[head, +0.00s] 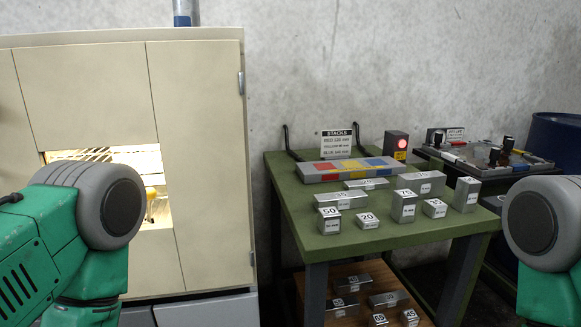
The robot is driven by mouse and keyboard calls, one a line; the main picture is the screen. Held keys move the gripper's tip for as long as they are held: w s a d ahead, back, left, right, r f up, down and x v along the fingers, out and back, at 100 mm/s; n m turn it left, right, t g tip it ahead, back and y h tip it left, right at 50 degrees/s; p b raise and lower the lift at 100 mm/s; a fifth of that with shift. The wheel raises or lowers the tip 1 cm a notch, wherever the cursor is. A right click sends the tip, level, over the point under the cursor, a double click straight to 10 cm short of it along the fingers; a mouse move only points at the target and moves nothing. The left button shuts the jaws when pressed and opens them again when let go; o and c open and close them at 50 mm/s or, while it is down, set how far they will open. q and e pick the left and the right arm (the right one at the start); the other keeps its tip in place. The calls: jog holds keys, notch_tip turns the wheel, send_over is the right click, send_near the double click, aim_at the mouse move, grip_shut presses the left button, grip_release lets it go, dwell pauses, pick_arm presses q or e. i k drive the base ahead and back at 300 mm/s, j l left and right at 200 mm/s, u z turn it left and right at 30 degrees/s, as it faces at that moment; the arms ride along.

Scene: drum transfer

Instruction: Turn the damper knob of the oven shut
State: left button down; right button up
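The oven (207,130) is a large cream cabinet on the left, with a lit opening in its front. A small yellow object (151,205) shows inside the lit opening, partly hidden by my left arm; I cannot tell what it is. No damper knob can be made out on the visible part of the oven. My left arm comes in from the left in front of the oven, and its gripper is not in view. My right arm is at the right edge, and its gripper is not in view either.
A green table (290,196) right of the oven bears several numbered metal blocks, a coloured strip block (345,169), a sign (336,144) and a red lamp (402,144). More blocks lie on its lower shelf (345,282). A blue drum (556,138) stands at far right.

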aim_at(183, 21)
jog(key=i+l+u, duration=0.2)
jog(key=l, duration=0.15)
jog(key=i+l+u, duration=0.2)
jog(key=k+l+u, duration=0.15)
jog(key=l+u, duration=0.15)
jog(key=k+l+u, duration=0.25)
jog(key=l, duration=0.25)
jog(key=k+l+u, duration=0.15)
jog(key=l+u, duration=0.15)
jog(key=k+j+u, duration=0.15)
jog(key=k+u, duration=0.2)
jog(key=l, duration=0.4)
